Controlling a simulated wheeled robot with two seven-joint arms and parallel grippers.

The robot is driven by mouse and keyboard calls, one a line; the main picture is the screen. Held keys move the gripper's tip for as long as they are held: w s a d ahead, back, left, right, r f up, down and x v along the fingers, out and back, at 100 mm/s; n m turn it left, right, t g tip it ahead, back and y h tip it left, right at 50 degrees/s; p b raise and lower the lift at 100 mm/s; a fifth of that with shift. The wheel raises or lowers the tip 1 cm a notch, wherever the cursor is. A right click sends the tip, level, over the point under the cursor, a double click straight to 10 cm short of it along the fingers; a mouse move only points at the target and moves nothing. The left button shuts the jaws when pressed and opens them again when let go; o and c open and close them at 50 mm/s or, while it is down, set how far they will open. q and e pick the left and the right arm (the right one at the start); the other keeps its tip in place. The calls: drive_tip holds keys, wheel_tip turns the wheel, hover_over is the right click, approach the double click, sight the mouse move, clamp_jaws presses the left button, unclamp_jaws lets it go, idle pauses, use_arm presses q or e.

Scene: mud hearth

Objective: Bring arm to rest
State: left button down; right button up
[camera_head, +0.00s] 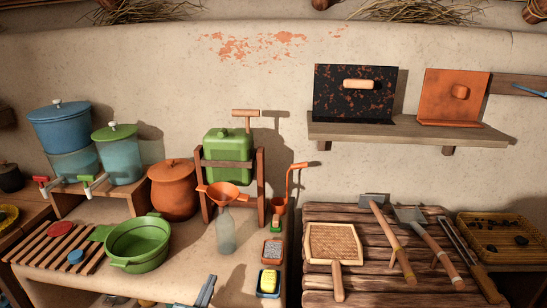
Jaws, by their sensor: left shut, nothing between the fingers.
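My left gripper (206,291) shows at the bottom edge of the head view, left of centre. Its dark grey-blue fingers are shut with nothing between them. It is over the front of the pale counter (190,262), left of a small blue dish with a yellow block (269,281). The rest of the left arm is mostly out of the picture. I do not see my right gripper.
A green pot (139,243) and a slatted wooden rack (52,247) stand to the left. A glass bottle with an orange funnel (225,231) stands behind my gripper. Several long-handled tools lie on the wooden table (368,288) at right.

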use_arm(q)
drive_tip(key=s+d+f+m+g+h, duration=0.1)
drive_tip(key=s+d+f+m+g, duration=0.15)
drive_tip(key=s+m, duration=0.45)
drive_tip(key=s+d+f+m+g+h, duration=0.2)
drive_tip(key=s+d+m+g, duration=0.1)
drive_tip(key=s+m, duration=0.4)
drive_tip(key=s+d+f+m+g+h, duration=0.1)
drive_tip(key=s+d+f+m+g, duration=0.1)
drive_tip(key=s+m, duration=0.5)
drive_tip(key=s+a+f+m+g+y, duration=0.1)
drive_tip(key=s+a+m+g+y, duration=0.25)
drive_tip(key=s+m, duration=0.55)
drive_tip(key=s+a+f+m+g+y, duration=0.1)
drive_tip(key=s+a+m+g+y, duration=0.25)
drive_tip(key=s, duration=0.95)
drive_tip(key=w+d+f+m+t+h, duration=0.1)
drive_tip(key=w+f, duration=0.2)
drive_tip(key=f, duration=0.8)
drive_tip(key=w+d+f+m+t+h, duration=0.1)
drive_tip(key=w+f, duration=0.2)
drive_tip(key=f, duration=0.8)
drive_tip(key=s+f, duration=0.3)
drive_tip(key=f, duration=0.4)
drive_tip(key=s+d+f+t+h, duration=0.1)
drive_tip(key=s+f, duration=0.2)
drive_tip(key=f, duration=0.5)
drive_tip(key=shift+s+d+f, duration=0.15)
drive_tip(key=shift+s+d, duration=0.05)
